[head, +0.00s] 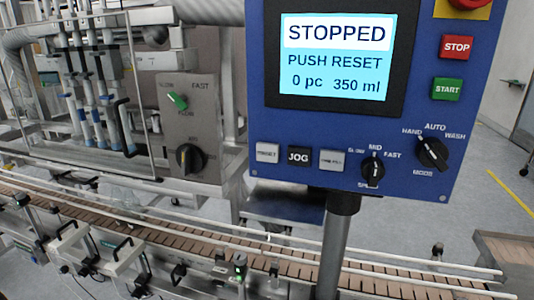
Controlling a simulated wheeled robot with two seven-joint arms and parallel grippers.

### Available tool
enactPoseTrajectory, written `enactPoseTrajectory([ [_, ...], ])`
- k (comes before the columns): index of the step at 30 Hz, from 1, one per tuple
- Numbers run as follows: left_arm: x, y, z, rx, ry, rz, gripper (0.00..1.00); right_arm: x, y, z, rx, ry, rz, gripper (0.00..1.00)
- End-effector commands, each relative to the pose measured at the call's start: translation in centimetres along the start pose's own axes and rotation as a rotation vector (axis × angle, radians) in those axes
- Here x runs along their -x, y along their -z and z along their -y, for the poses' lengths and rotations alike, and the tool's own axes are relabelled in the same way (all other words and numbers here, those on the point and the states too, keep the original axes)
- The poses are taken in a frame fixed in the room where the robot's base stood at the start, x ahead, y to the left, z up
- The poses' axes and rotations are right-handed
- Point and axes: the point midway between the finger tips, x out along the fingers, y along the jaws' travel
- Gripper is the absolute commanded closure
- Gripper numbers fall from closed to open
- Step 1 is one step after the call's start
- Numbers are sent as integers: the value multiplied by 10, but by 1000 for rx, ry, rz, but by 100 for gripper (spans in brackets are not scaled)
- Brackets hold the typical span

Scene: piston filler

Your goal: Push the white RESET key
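The white RESET key (267,153) is at the lower left of the blue control panel (415,125). Its small lettering is blurred but looks like RESET. The black JOG key (299,157) is just right of it, and another pale key (332,160) with unclear lettering follows. The panel's screen (337,60) reads STOPPED, PUSH RESET, 0 pc, 350 ml. Neither of my grippers is in view, and nothing covers the RESET key.
Right of the keys are a black speed knob (373,170) and a mode knob (432,153). Above are the green START (447,89) and red STOP (456,47) keys. A conveyor (215,253) with rails runs below. The panel stands on a metal post (333,250).

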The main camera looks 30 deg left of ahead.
Motion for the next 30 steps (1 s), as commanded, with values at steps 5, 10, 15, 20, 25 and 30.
enactPoseTrajectory([
  [5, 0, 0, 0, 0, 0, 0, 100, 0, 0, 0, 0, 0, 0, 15],
  [10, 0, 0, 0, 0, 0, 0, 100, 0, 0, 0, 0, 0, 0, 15],
  [15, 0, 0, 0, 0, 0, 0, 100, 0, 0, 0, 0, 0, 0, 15],
  [20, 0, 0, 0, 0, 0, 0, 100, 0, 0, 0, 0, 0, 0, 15],
  [25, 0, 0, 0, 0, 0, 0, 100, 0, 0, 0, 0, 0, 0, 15],
  [30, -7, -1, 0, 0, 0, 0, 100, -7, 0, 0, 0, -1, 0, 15],
])
